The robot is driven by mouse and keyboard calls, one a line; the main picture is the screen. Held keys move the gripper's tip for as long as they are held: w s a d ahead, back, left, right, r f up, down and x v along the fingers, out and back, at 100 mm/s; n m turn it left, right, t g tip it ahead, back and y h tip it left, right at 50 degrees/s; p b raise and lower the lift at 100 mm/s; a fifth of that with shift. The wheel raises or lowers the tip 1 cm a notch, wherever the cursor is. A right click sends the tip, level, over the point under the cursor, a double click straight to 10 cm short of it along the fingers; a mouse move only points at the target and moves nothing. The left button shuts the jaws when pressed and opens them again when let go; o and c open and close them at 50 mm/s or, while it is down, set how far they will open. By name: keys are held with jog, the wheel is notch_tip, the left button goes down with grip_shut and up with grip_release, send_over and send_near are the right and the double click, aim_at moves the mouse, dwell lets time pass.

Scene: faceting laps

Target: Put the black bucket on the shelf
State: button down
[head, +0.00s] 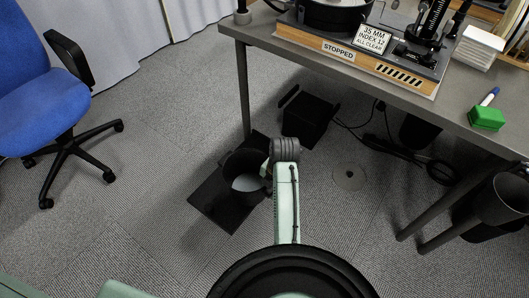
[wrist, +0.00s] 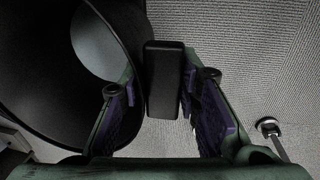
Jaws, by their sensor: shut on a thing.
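The black bucket (head: 244,172) is below the front left of the table in the head view, over a flat black panel, its pale inside showing. In the wrist view the bucket (wrist: 30,85) fills the left side, its open mouth facing the camera. My gripper (wrist: 158,110) is shut on a black upright block at the bucket's side, which looks like its handle. In the head view my arm hides most of the gripper. I cannot tell whether the bucket touches the panel. No shelf is clearly recognisable.
A grey table (head: 478,103) bears a lap machine and a green block (head: 487,118). A black box (head: 308,118), cables and another dark bucket (head: 502,198) are below or beside it. A blue chair (head: 38,90) stands left. Carpet (head: 150,160) between chair and panel (head: 215,203) is clear.

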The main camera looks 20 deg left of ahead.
jog(key=w+a+f+b, duration=0.1)
jog(key=w+f+b, duration=0.1)
jog(key=w+b, duration=0.2)
jog(key=w+a+f+b, duration=0.2)
jog(key=w+b, duration=0.2)
jog(key=w, duration=0.7)
jog(key=shift+w+f, duration=0.2)
jog(key=shift+f, duration=0.2)
jog(key=c, duration=1.2)
grip_release()
jog(key=shift+f, duration=0.1)
notch_tip(320, 180, up, 12)
jog(key=d, duration=0.1)
jog(key=shift+s+d, duration=0.35)
jog(key=shift+d, duration=0.05)
